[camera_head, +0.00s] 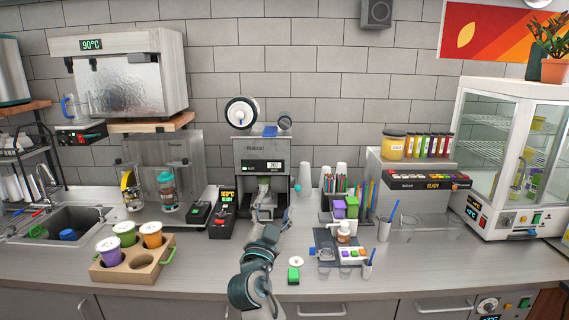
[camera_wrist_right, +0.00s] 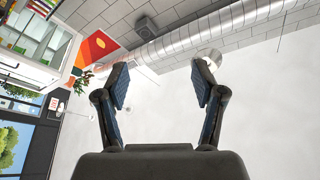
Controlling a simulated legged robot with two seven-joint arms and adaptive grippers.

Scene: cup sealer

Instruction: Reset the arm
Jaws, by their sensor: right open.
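My right arm (camera_head: 256,275) reaches up from the bottom middle of the head view to the front of the cup sealer (camera_head: 262,150). My right gripper (camera_head: 264,186) is at the sealer's opening, in front of its lower part. In the right wrist view my right gripper (camera_wrist_right: 160,80) is open, its two dark fingers apart with nothing between them. That view looks up at the wall, ceiling and a silver duct. My left gripper is in neither view. What lies behind my right gripper inside the sealer is partly hidden.
A wooden carrier (camera_head: 133,264) with several lidded cups stands on the left of the counter. A dark control box (camera_head: 222,212) stands just left of the sealer. A tray of small items (camera_head: 340,246) is to the right.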

